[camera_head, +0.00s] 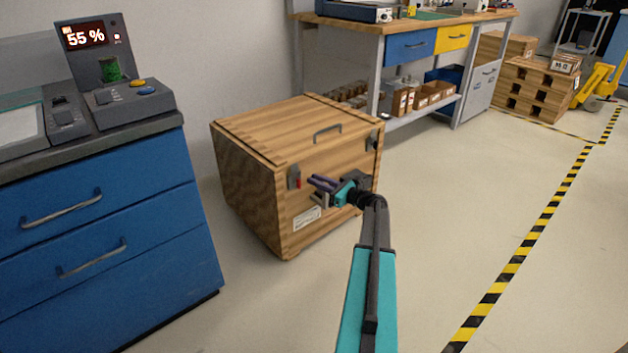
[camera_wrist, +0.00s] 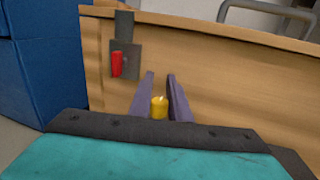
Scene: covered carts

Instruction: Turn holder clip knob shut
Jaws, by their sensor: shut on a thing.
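My gripper (camera_head: 314,182) is at the front face of a wooden crate (camera_head: 250,205), below its handle. In the wrist view, the two purple fingers of my gripper (camera_wrist: 160,77) stand on either side of a small yellow round knob (camera_wrist: 159,107) and are shut on it. Whether it is the holder clip's knob, and any clip behind it, I cannot tell. In the head view the knob is hidden by the gripper. A grey latch (camera_head: 292,172) with a red lever sits left of the fingers; the lever (camera_wrist: 117,64) hangs roughly upright in the wrist view.
A blue drawer cabinet (camera_head: 110,285) with a scale on top stands left of the crate. A workbench (camera_head: 345,50) stands behind. A white label (camera_head: 307,218) is low on the crate front. The floor to the right is clear up to the striped tape.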

